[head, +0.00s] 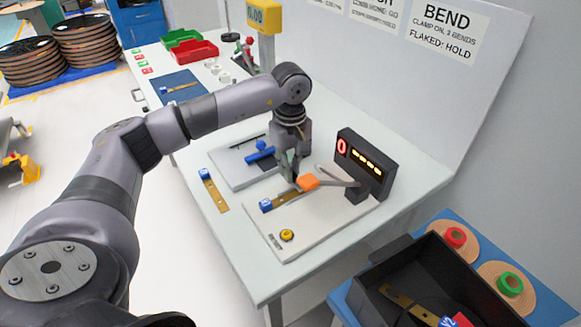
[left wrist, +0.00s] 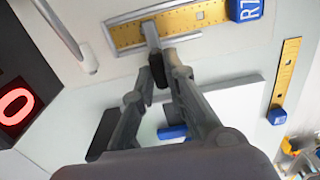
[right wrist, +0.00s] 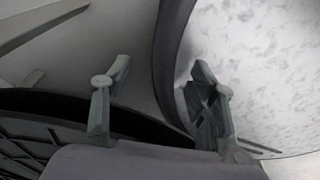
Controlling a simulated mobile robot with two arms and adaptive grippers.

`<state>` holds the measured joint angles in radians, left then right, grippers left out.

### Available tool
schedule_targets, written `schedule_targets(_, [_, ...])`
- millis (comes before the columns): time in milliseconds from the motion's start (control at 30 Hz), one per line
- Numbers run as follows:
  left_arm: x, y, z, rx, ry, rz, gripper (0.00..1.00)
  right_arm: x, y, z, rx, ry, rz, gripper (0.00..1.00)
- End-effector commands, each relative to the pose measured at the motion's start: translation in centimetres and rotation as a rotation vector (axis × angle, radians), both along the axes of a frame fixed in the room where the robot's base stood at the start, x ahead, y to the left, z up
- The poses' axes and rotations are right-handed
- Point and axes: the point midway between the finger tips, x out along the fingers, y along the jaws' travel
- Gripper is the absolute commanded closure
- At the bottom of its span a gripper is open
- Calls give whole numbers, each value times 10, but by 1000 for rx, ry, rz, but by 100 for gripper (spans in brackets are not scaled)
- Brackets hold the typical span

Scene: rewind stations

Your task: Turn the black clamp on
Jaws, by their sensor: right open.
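The black clamp shows in the left wrist view as a metal bar with a black grip (left wrist: 158,70), above a brass strip (left wrist: 205,18) with a blue tag. My left gripper (left wrist: 160,82) has its fingers at the grip and appears shut on it. In the head view my left gripper (head: 290,165) points down over the white board (head: 330,222), beside an orange handle (head: 307,183), and largely hides the clamp. The black display (head: 366,160) shows a red 0 and yellow dashes. My right gripper (right wrist: 160,78) is open and empty in the right wrist view.
A blue-handled clamp (head: 260,152) stands on the neighbouring board. Another tagged brass strip (head: 215,192) lies on the table at the left. A yellow button (head: 287,235) is at the board's front. A black bin (head: 470,255) with strips stands at the lower right.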

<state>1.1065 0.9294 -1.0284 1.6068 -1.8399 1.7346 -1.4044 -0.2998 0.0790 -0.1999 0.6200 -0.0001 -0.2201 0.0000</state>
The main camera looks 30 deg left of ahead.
Motion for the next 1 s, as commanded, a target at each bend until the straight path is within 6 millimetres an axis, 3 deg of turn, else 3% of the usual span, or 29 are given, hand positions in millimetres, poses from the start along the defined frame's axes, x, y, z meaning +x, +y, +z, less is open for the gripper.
schedule_targets(267, [0,0,0,0,0,1,68,0,0,0,0,0,0,47])
schedule_targets(633, [0,0,6,0,-1,2,68,0,-4,0,-4,0,2,47])
schedule_targets(767, [1,0,26,0,-4,2,68,0,-2,0,-2,1,1,47])
schedule_targets(1000, [1,0,78,-1,-5,1,68,0,-1,0,-1,0,1,47])
